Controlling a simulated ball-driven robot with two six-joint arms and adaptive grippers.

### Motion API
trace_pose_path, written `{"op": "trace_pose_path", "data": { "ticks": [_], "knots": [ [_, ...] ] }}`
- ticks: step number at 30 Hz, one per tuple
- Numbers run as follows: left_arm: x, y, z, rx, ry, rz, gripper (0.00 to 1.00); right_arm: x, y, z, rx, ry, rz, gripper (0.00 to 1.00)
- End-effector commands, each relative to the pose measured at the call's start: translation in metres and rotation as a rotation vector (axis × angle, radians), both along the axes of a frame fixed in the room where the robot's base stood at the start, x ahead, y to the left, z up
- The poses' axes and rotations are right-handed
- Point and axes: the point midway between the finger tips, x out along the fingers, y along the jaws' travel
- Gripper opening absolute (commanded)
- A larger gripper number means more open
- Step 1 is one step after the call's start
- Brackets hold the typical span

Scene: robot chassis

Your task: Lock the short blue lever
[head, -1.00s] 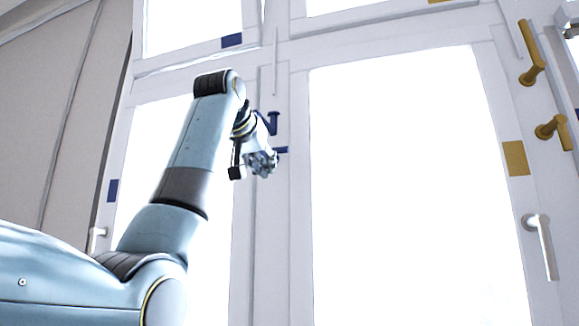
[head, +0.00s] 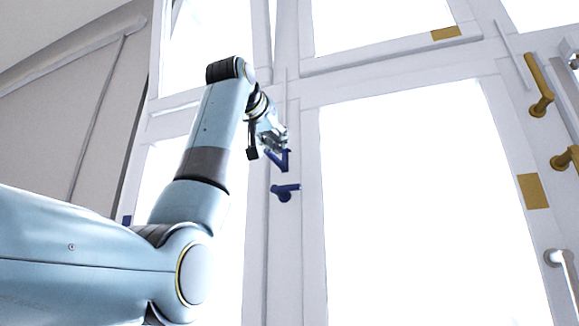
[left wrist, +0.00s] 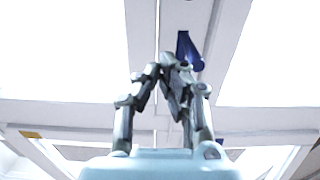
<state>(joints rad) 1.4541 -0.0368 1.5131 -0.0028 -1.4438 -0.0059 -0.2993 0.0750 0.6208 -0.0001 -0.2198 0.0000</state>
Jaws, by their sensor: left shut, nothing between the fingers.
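Two blue levers are on the white window post in the head view. The upper blue lever (head: 283,161) is partly hidden by my left gripper (head: 277,145), which is right at it. The lower blue lever (head: 286,190) is short, lies about level with its tip to the right, and is clear of the gripper. In the left wrist view my left gripper (left wrist: 178,62) is shut and empty, with a blue lever (left wrist: 188,50) just behind its fingertips. I cannot tell whether they touch. My right gripper is not in view.
Yellow handles (head: 539,87) and a white handle (head: 564,270) are on the right-hand window frame. A yellow plate (head: 533,191) is on that frame too. A beige wall panel (head: 70,120) stands at the left. Bright glass panes flank the post.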

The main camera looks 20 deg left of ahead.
Motion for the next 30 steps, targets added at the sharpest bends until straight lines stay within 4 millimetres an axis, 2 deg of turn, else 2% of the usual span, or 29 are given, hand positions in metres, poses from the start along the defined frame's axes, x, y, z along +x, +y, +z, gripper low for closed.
{"op": "trace_pose_path", "data": {
  "ticks": [1, 10, 12, 18, 30],
  "knots": [
    [0.011, -0.001, 0.004, 0.000, 0.005, 0.000, 0.00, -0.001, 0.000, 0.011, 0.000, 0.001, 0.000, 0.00],
    [0.074, -0.003, 0.001, 0.000, 0.005, 0.000, 0.00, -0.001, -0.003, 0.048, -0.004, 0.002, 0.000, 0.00],
    [0.075, -0.003, -0.016, 0.000, 0.004, 0.000, 0.00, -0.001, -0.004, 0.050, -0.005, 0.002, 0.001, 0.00],
    [0.078, -0.003, -0.037, 0.000, 0.001, 0.000, 0.00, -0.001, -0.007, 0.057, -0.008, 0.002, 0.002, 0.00],
    [0.078, -0.003, -0.043, 0.000, 0.000, 0.000, 0.00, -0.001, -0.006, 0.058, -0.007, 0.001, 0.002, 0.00]
  ]
}}
